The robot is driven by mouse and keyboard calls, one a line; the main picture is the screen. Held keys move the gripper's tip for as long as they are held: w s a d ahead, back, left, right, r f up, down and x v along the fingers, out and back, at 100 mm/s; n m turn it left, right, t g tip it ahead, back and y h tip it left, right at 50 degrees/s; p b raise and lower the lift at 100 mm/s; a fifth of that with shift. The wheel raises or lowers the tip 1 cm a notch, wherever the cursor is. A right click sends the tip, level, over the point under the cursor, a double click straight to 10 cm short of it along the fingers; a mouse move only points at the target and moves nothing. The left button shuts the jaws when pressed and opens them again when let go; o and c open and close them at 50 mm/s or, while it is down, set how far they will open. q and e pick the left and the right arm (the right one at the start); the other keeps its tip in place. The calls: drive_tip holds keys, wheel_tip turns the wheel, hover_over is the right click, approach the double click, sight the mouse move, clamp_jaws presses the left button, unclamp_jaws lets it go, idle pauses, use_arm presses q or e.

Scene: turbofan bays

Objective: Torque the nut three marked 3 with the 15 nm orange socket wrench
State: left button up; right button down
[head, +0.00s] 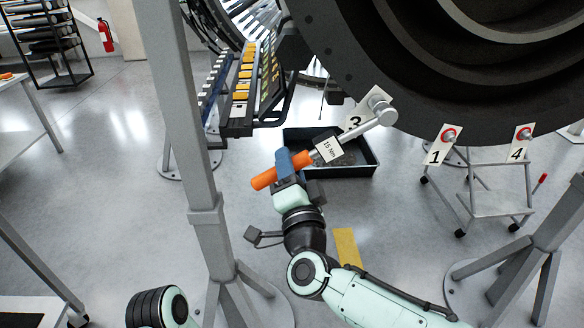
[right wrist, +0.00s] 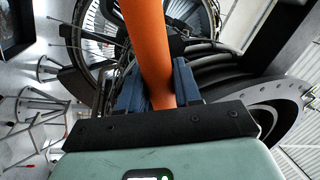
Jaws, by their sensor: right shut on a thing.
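My right gripper (head: 290,166) is shut on the orange handle of the socket wrench (head: 328,149), which carries a "15 Nm" tag. The wrench slants up to the right, and its silver head (head: 381,110) is at the engine rim, over the upper right of the tag marked 3 (head: 355,121). The head hides the nut at that tag, so I cannot tell whether the socket is seated. In the right wrist view the orange handle (right wrist: 148,45) rises between the blue fingers (right wrist: 158,88). My left gripper is out of view.
Tags 1 (head: 437,147) and 4 (head: 519,146) hang by red-ringed nuts on the rim. A black tray (head: 370,171) lies on the floor below. A grey post (head: 186,120) stands left of my arm. A step stool (head: 500,203) is at the right.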

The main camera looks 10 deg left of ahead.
drive_tip(key=shift+s+a+r+m, duration=0.1)
drive_tip(key=shift+a+r+m, duration=0.15)
drive_tip(key=shift+r+m, duration=0.35)
drive_tip(key=shift+f, duration=0.1)
